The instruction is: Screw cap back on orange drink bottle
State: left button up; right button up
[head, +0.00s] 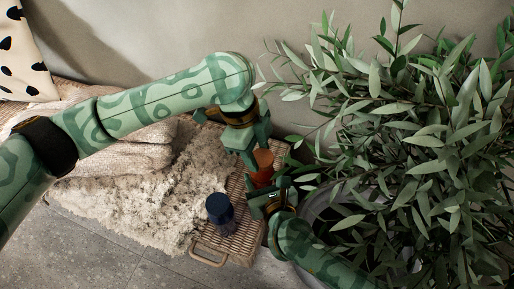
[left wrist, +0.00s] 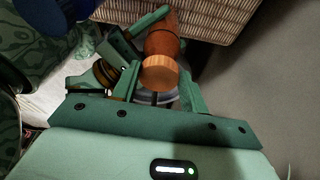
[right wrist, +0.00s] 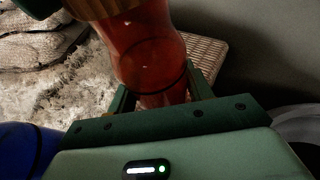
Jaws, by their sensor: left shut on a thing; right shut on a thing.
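The orange drink bottle (head: 263,166) is held above the rattan bench beside the plant. My right gripper (head: 268,200) is shut on its lower body, which the right wrist view shows as a translucent red-orange bottle (right wrist: 150,55) between the fingers. My left gripper (head: 241,148) is above the bottle. In the left wrist view, an orange-tan cap (left wrist: 160,74) is between the left fingers, in line with the bottle (left wrist: 162,42). The cap appears to be at the bottle's top; I cannot tell whether its threads are engaged.
The rattan bench (head: 238,236) carries a shaggy cream throw (head: 140,205) and a dark blue jar (head: 219,208). A leafy plant (head: 410,130) crowds the right side, close to my right arm. A wall stands behind. Grey floor tiles (head: 90,250) are clear in front.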

pick_arm(q)
jog(key=shift+f, duration=0.5)
